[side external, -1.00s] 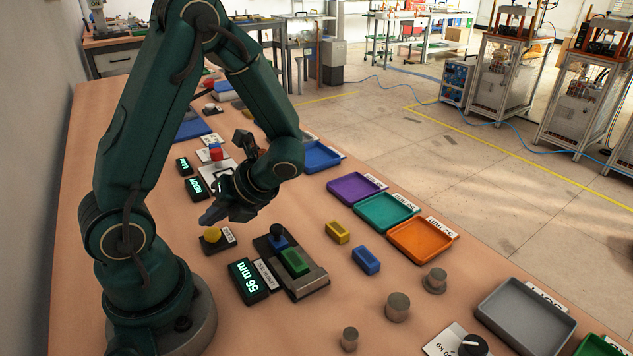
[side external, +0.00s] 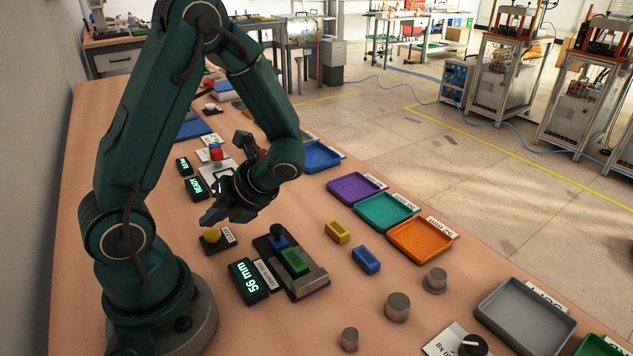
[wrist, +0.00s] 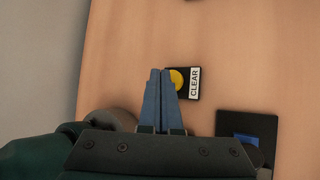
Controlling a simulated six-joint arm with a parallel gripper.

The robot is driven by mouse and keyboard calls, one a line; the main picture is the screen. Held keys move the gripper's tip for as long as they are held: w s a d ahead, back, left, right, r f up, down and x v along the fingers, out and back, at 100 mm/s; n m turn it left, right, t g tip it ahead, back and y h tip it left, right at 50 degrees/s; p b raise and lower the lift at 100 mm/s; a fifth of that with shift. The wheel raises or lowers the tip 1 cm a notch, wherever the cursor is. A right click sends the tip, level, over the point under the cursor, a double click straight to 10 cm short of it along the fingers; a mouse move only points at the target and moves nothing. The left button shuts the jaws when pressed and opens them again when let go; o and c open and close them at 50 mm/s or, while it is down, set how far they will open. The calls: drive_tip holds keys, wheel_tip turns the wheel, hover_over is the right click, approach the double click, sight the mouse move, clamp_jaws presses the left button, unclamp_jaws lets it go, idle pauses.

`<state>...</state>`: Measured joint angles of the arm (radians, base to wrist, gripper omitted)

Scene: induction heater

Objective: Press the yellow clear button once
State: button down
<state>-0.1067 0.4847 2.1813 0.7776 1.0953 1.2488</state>
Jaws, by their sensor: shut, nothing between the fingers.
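The yellow clear button (side external: 212,235) is a round yellow knob on a small black base with a white CLEAR label, on the table near my arm's base. In the wrist view the yellow button (wrist: 177,79) shows just right of my fingertips, partly hidden behind them, with the CLEAR label (wrist: 195,82) to its right. My gripper (side external: 207,219) is shut and empty, its fingers just above the button in the side view. The fingertips (wrist: 160,72) lie close together in the wrist view. Whether they touch the button cannot be told.
Yellow (side external: 338,232) and blue (side external: 366,260) blocks lie farther right, before purple, teal and orange trays (side external: 421,240). Metal cylinders (side external: 397,307) stand nearer the camera.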

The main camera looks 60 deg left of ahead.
sight(216, 235)
drive_tip(key=shift+f, duration=0.35)
drive_tip(key=shift+f, duration=0.5)
idle(0.7)
drive_tip(key=shift+r, duration=0.9)
drive_tip(key=shift+r, duration=2.55)
